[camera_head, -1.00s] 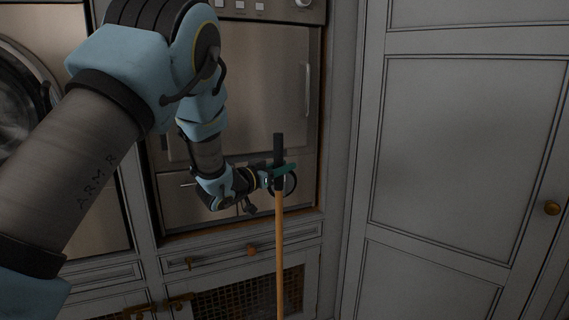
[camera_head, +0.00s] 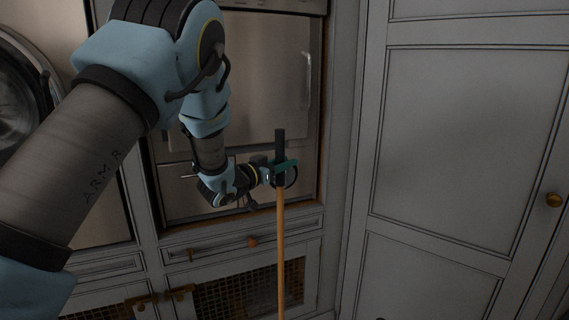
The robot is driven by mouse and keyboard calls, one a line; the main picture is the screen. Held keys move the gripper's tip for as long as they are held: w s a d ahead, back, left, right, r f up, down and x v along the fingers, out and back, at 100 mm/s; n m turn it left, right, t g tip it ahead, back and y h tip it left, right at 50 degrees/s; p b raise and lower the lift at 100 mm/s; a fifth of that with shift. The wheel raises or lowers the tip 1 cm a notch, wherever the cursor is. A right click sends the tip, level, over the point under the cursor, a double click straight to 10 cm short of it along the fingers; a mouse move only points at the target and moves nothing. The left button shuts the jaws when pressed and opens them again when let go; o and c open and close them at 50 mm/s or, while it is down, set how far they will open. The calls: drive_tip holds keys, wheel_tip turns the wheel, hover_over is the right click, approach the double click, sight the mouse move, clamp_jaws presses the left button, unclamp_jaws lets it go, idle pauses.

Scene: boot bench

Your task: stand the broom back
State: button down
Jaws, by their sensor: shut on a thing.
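The broom (camera_head: 281,250) stands nearly upright, with an orange-brown wooden handle and a dark grip at its top. Its lower end runs out of the bottom of the head view, so its head and the floor under it are hidden. My gripper (camera_head: 281,172) is shut on the broom's dark upper part, just above where the wood begins. My arm reaches in from the left.
A steel oven front (camera_head: 260,85) stands behind my gripper. Below it are a drawer (camera_head: 225,243) with a small knob and a mesh-fronted door (camera_head: 235,300). A grey panelled door (camera_head: 450,140) with a brass knob (camera_head: 554,200) fills the right. A round washer door (camera_head: 20,110) is at far left.

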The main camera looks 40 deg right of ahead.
drive_tip(key=shift+f+b, duration=0.65)
idle(0.3)
drive_tip(key=c, duration=0.5)
unclamp_jaws()
drive_tip(key=shift+f, duration=0.15)
drive_tip(key=a+b, duration=0.1)
drive_tip(key=a, duration=0.2)
drive_tip(key=a+b, duration=0.1)
drive_tip(key=a, duration=0.3)
drive_tip(key=s+a+b, duration=0.1)
drive_tip(key=a, duration=0.2)
drive_tip(key=shift+a, duration=0.4)
